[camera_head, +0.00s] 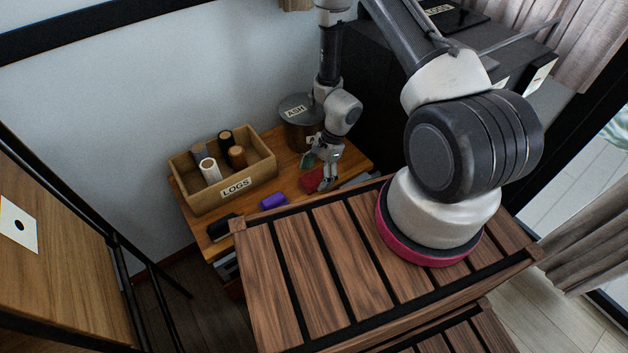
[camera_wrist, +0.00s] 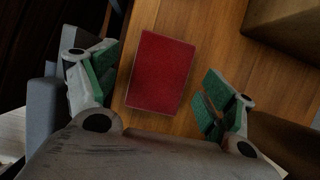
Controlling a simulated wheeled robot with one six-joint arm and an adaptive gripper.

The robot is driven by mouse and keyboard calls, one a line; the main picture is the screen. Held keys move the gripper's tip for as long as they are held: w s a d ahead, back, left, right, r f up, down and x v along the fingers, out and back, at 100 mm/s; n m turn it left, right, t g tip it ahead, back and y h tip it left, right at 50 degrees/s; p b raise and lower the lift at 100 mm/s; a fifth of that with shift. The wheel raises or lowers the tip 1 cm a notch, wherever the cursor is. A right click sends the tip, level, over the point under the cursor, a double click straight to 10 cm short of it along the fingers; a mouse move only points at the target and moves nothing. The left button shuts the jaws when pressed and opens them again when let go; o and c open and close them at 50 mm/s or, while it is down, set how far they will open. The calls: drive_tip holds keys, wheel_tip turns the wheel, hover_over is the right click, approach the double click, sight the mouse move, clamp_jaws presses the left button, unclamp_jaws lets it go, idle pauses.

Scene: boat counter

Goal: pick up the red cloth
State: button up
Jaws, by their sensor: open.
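The red cloth (camera_wrist: 160,72) is a flat, folded-looking rectangle lying on the wooden counter. In the wrist view it sits between and just beyond the open fingers of my gripper (camera_wrist: 158,92). In the head view the red cloth (camera_head: 312,180) shows only in part, next to my gripper (camera_head: 318,176), which points down over it. The fingers with green pads are spread wide and hold nothing. I cannot tell the exact height of the fingertips above the counter.
A wooden box labelled LOGS (camera_head: 222,172) holds several cylinders. A grey lidded ASH bin (camera_head: 300,122) stands behind my gripper. A purple roll (camera_head: 273,201) and a black object (camera_head: 221,227) lie near the counter's front. A slatted wooden surface (camera_head: 330,265) is in front.

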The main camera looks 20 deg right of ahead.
sight(315, 177)
drive_tip(key=shift+a+f, duration=0.15)
drive_tip(key=shift+f, duration=0.25)
drive_tip(key=shift+c, duration=0.5)
drive_tip(key=c, duration=1)
drive_tip(key=shift+r, duration=0.1)
wheel_tip(315, 177, up, 10)
drive_tip(key=o, duration=0.5)
drive_tip(key=c, duration=0.4)
